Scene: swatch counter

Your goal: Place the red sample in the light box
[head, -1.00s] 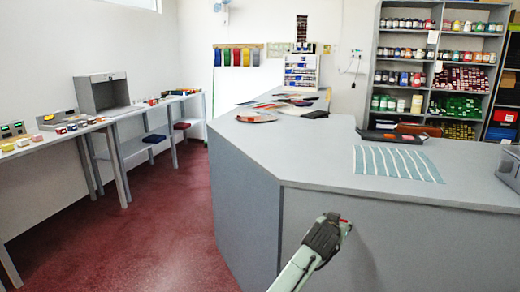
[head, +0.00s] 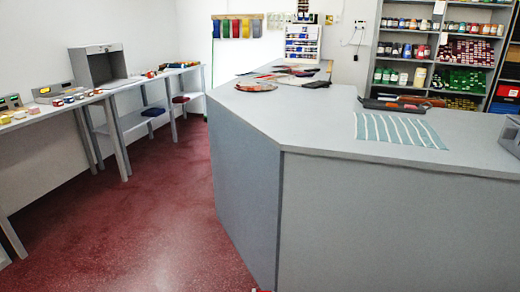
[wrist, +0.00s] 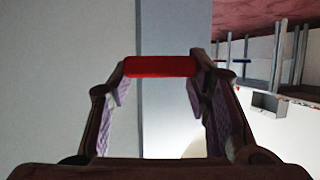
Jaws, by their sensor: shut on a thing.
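The red sample (wrist: 160,66) is a small red bar held crosswise between the fingertips of my gripper (wrist: 159,73) in the wrist view. My gripper is shut on it, with a finger at each end. At the bottom edge of the head view only a tiny red-tipped bit shows, too little to tell what it is. A grey open-fronted box, which looks like the light box (head: 99,49), stands on the left wall bench in the head view. Its opening faces the room. A grey box (wrist: 268,104), seemingly the same one, shows small at the right of the wrist view.
A large grey counter (head: 335,130) fills the right, with a striped cloth (head: 398,130) on top. The left bench (head: 42,117) carries several small samples near the box. Open red floor (head: 165,215) lies between bench and counter.

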